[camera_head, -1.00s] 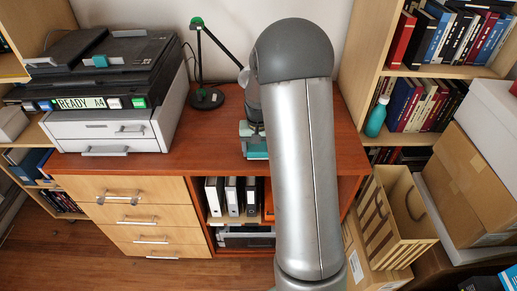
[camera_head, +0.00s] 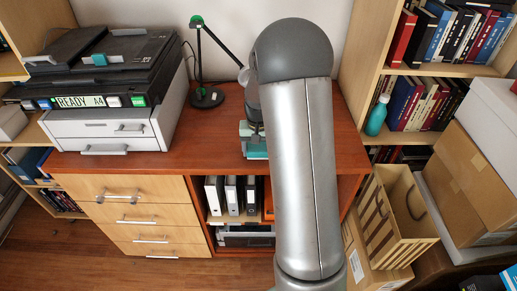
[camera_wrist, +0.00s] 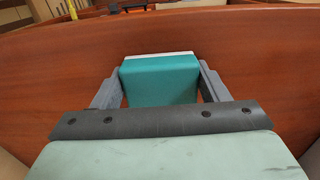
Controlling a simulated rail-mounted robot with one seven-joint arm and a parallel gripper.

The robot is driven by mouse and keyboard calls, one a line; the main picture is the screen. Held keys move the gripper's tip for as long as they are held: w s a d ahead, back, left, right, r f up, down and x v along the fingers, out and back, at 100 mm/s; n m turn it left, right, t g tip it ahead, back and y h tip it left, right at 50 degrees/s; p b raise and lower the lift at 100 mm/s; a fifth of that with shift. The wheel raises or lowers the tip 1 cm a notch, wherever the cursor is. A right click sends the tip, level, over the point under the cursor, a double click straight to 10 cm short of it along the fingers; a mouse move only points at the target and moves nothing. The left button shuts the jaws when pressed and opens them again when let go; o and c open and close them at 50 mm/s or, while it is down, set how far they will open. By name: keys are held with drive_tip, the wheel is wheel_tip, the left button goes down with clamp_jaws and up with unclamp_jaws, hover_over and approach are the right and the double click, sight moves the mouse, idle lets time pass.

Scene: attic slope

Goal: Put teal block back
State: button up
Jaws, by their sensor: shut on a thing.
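The teal block (camera_wrist: 160,80) sits between the two grey fingers in the wrist view. My gripper (camera_wrist: 158,88) is shut on it, with a finger against each side. A thin pale strip shows along the block's far edge. In the head view my gripper (camera_head: 254,140) is over the front part of the red-brown desk (camera_head: 225,125), partly hidden by my arm. I cannot tell whether the block touches the desktop.
A printer (camera_head: 105,90) stands on the desk's left. A black and green desk lamp (camera_head: 207,95) stands behind my gripper. A bookcase (camera_head: 425,70) and boxes stand at the right. The desktop between printer and gripper is clear.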

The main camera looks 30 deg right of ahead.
drive_tip(key=shift+f, duration=0.1)
drive_tip(key=o, duration=1)
wheel_tip(320, 180, up, 18)
drive_tip(key=shift+f+b, duration=0.25)
drive_tip(key=shift+b, duration=0.05)
